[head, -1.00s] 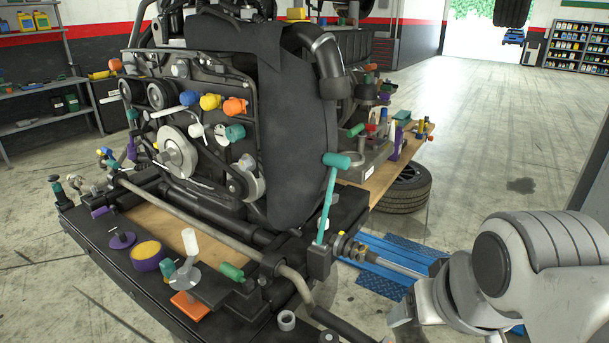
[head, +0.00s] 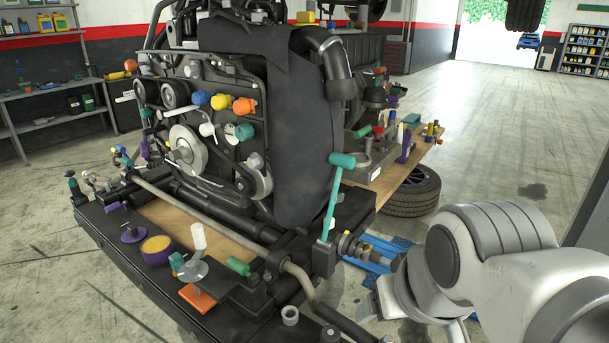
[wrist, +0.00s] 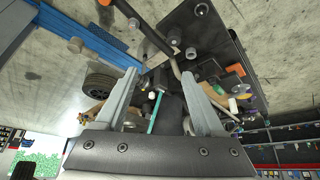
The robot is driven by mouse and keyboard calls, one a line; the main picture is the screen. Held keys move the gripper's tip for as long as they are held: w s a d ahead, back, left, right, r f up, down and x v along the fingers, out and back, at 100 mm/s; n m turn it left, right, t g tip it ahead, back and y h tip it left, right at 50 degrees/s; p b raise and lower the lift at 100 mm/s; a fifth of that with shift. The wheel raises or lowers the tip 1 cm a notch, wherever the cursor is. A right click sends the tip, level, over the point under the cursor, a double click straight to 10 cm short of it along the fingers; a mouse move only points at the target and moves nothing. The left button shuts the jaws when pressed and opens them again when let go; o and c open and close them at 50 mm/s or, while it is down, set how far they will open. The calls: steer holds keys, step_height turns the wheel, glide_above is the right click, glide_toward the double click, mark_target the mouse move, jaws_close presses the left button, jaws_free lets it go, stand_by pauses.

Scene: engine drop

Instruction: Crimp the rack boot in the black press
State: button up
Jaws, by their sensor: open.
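The black press (head: 324,259) appears to be the small dark block at the front right corner of the engine stand. Its teal lever (head: 331,205) stands up, tilted slightly, with a teal grip (head: 342,160) on top. A ribbed brownish piece (head: 353,247), which looks like the rack boot, sits beside the block on its right. My gripper (wrist: 160,74) is open and empty in the wrist view, with its two grey fingers wide apart. The teal lever (wrist: 156,112) shows beyond and between them. In the head view my arm largely hides the gripper, right of the press.
The engine (head: 225,120) stands behind the press. A metal bar (head: 210,222) runs along the stand's front. A purple-and-yellow round pot (head: 157,251) and an orange block (head: 197,297) sit on the stand. A tyre (head: 413,193) lies on the floor. Open floor is at the right.

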steer(key=shift+w+r, duration=0.15)
steer(key=shift+w, duration=0.15)
steer(key=c, duration=0.5)
steer(key=shift+n+g+y, duration=0.3)
steer(key=shift+n, duration=0.6)
steer(key=w, duration=0.1)
steer(key=w+r, duration=0.1)
steer(key=w, duration=0.3)
steer(key=shift+d+r, duration=0.15)
steer(key=shift+d, duration=0.15)
jaws_close()
steer(key=n+t+h+p, duration=0.2)
steer(key=n+t+h, duration=0.1)
steer(key=n+h, duration=0.5)
glide_toward(339, 160)
steer(key=p+x, duration=0.1)
steer(key=x, duration=0.5)
steer(key=shift+w+d+f+p, duration=0.2)
steer(key=shift+w+d+p, duration=0.05)
steer(key=shift+p, duration=0.15)
